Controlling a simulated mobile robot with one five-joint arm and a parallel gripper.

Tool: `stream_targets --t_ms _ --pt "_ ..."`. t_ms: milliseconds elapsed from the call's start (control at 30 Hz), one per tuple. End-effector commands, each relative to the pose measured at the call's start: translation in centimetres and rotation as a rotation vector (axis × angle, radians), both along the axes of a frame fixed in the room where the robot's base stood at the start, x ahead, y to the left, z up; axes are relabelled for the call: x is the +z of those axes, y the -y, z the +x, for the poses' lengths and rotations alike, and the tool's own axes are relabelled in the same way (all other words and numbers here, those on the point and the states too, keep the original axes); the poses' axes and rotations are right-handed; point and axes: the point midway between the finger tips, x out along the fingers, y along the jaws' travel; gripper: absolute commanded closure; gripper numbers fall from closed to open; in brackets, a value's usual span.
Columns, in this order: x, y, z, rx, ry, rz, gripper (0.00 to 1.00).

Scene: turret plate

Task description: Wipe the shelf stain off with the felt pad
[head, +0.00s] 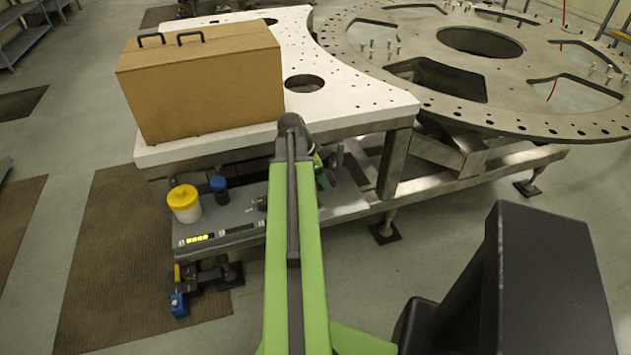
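The grey lower shelf (228,222) sits under the white table top. I cannot make out a stain on it; part of the shelf is hidden behind my green arm. I cannot pick out the felt pad in this view. A small dark thing (261,203) lies on the shelf just left of my arm, too small to name. My arm reaches forward over the shelf to a dark joint at the table's front edge. A green and dark part shows just right of the arm, below that joint. My gripper's fingers are hidden, so I see nothing held.
A white jar with a yellow lid (185,204) and a dark, blue-topped container (220,190) stand on the shelf's left. A cardboard case (205,85) sits on the white table (350,100). A large drilled ring plate (530,115) is at right. A table leg (394,163) stands right of my arm.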

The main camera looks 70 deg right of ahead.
Motion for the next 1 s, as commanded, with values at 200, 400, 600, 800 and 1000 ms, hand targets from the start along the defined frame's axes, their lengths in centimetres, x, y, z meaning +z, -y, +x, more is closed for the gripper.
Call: stream_targets --t_ms 200,400,600,800,1000 --pt "-1.2 -0.9 -0.3 -0.129 0.0 0.001 0.74" --pt "-1.1 -0.7 -0.8 -0.154 0.001 0.001 0.74" --pt "-2.7 -0.6 -1.0 -0.156 0.0 0.001 0.74" --pt "-5.3 -0.6 -1.1 -0.157 0.001 0.001 0.74" --pt "-7.0 -0.5 -1.1 -0.157 0.001 0.001 0.74"
